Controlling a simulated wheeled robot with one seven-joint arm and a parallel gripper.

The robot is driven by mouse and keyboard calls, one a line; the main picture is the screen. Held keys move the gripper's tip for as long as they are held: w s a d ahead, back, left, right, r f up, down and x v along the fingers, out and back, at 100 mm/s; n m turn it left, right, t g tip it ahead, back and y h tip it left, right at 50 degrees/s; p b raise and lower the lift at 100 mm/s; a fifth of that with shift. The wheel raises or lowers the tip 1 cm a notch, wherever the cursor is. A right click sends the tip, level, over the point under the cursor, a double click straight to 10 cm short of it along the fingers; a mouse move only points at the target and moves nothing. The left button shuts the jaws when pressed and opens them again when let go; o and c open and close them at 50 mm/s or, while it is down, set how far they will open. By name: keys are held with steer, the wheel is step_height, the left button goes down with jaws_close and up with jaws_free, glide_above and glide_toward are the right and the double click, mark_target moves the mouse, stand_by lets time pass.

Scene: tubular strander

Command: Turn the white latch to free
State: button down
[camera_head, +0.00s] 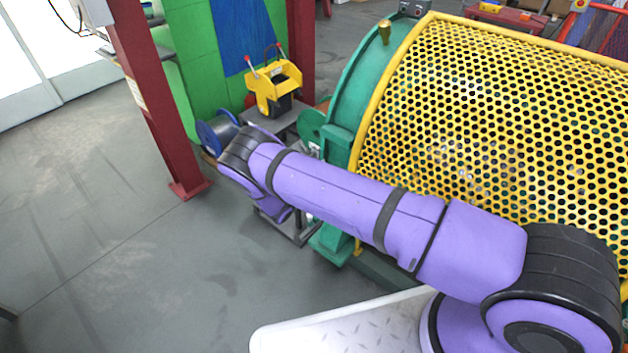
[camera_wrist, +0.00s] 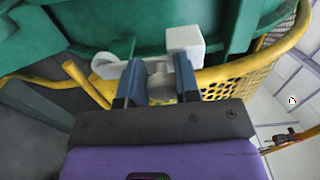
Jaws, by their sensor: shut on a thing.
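The white latch (camera_wrist: 186,40) is in the upper middle of the wrist view, against the green machine housing (camera_wrist: 140,18). It has a block-shaped end at the right and a rounded end at the left. My gripper (camera_wrist: 158,80) is shut on the latch's middle part, with one dark finger on each side. The fingers hide part of the latch. In the head view my purple arm reaches to the left end of the machine, and the gripper and latch are hidden behind it.
A yellow perforated guard (camera_head: 500,110) covers the machine to the right of my arm. A yellow rail (camera_wrist: 85,84) passes close beside the gripper. A red post (camera_head: 155,100), a yellow device (camera_head: 272,85) and a blue spool (camera_head: 217,132) stand near the arm's far end. Open floor lies at left.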

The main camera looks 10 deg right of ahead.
steer(key=shift+a, duration=0.15)
steer(key=c, duration=0.8)
jaws_free()
steer(key=shift+c, duration=0.2)
steer(key=v, duration=1)
steer(key=shift+s+a, duration=0.2)
steer(key=shift+a, duration=0.1)
